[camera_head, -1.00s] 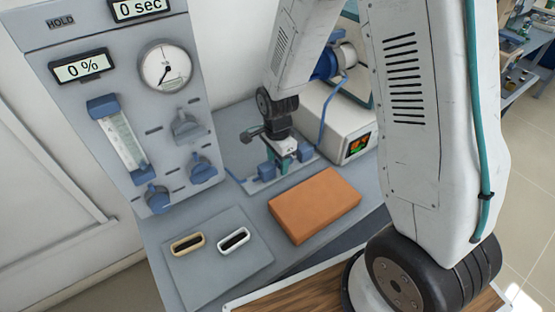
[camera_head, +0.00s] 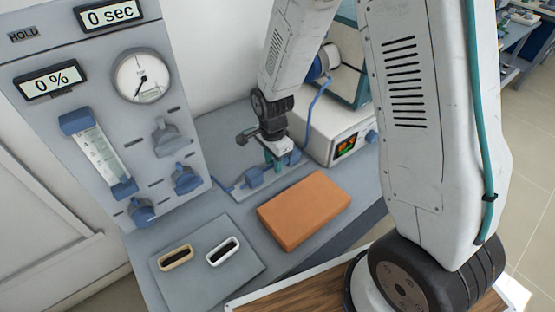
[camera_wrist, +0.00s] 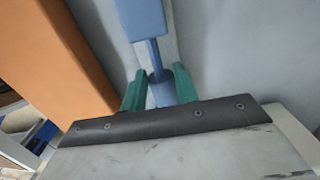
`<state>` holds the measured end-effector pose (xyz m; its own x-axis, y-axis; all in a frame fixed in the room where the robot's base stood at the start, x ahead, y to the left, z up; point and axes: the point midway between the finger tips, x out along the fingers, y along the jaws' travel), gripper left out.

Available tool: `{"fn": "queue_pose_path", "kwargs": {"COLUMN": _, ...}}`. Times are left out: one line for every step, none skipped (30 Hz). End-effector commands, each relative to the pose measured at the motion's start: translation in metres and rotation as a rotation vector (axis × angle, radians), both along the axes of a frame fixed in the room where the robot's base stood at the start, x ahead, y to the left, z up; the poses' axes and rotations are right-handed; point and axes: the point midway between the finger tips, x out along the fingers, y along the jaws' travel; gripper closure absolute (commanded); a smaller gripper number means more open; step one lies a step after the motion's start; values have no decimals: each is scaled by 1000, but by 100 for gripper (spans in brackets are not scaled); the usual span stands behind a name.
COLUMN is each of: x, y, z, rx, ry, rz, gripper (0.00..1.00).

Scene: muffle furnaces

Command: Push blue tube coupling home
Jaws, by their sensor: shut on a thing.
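My gripper (camera_head: 272,164) reaches down over the bench with its green fingers around a blue part, the blue tube coupling. In the wrist view my gripper (camera_wrist: 147,92) is shut on this coupling (camera_wrist: 163,89), and the fingers hide its sides. A larger blue block (camera_wrist: 143,20) lies in line beyond it, with a narrow blue stem between the two. In the head view one blue block (camera_head: 254,178) is left of the fingers and another (camera_head: 292,157) right of them. The exact joint is too small to judge there.
An orange brick (camera_head: 304,209) lies close in front of my gripper. A grey plate (camera_head: 235,279) carries two small oval boats. A control panel (camera_head: 90,120) with gauge and knobs stands left. A white furnace unit (camera_head: 325,130) stands behind right, with a blue cable.

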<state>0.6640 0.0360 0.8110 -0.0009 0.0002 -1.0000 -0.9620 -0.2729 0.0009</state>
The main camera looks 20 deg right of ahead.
Motion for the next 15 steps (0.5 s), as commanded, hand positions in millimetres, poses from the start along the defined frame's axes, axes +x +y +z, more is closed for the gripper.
{"fn": "queue_pose_path", "kwargs": {"x": 0, "y": -2, "z": 0, "rx": -1, "ry": 0, "rz": 0, "gripper": 100}}
{"fn": "queue_pose_path", "kwargs": {"x": 0, "y": -2, "z": 0, "rx": -1, "ry": 0, "rz": -1, "gripper": 100}}
{"fn": "queue_pose_path", "kwargs": {"x": 0, "y": -3, "z": 0, "rx": -1, "ry": 0, "rz": -1, "gripper": 100}}
{"fn": "queue_pose_path", "kwargs": {"x": 1, "y": -3, "z": 0, "rx": -1, "ry": 0, "rz": -1, "gripper": 100}}
{"fn": "queue_pose_path", "kwargs": {"x": 1, "y": -3, "z": 0, "rx": -2, "ry": -2, "rz": -2, "gripper": 67}}
{"fn": "queue_pose_path", "kwargs": {"x": 1, "y": -3, "z": 0, "rx": -2, "ry": -2, "rz": -2, "gripper": 56}}
{"fn": "queue_pose_path", "kwargs": {"x": 1, "y": -3, "z": 0, "rx": -1, "ry": -1, "rz": -2, "gripper": 48}}
{"fn": "queue_pose_path", "kwargs": {"x": 1, "y": -3, "z": 0, "rx": -1, "ry": -1, "rz": -1, "gripper": 48}}
{"fn": "queue_pose_path", "kwargs": {"x": 1, "y": -2, "z": 0, "rx": -1, "ry": -1, "rz": -1, "gripper": 48}}
{"fn": "queue_pose_path", "kwargs": {"x": 0, "y": -2, "z": 0, "rx": -1, "ry": -1, "rz": 0, "gripper": 48}}
{"fn": "queue_pose_path", "kwargs": {"x": 0, "y": -1, "z": 0, "rx": -1, "ry": -1, "rz": 0, "gripper": 48}}
{"fn": "queue_pose_path", "kwargs": {"x": 0, "y": -1, "z": 0, "rx": -1, "ry": -1, "rz": 1, "gripper": 48}}
{"fn": "queue_pose_path", "kwargs": {"x": 0, "y": -1, "z": 0, "rx": -1, "ry": -1, "rz": 1, "gripper": 48}}
{"fn": "queue_pose_path", "kwargs": {"x": 0, "y": 0, "z": 0, "rx": -1, "ry": -1, "rz": 2, "gripper": 48}}
{"fn": "queue_pose_path", "kwargs": {"x": 0, "y": 0, "z": 1, "rx": -1, "ry": -1, "rz": 2, "gripper": 48}}
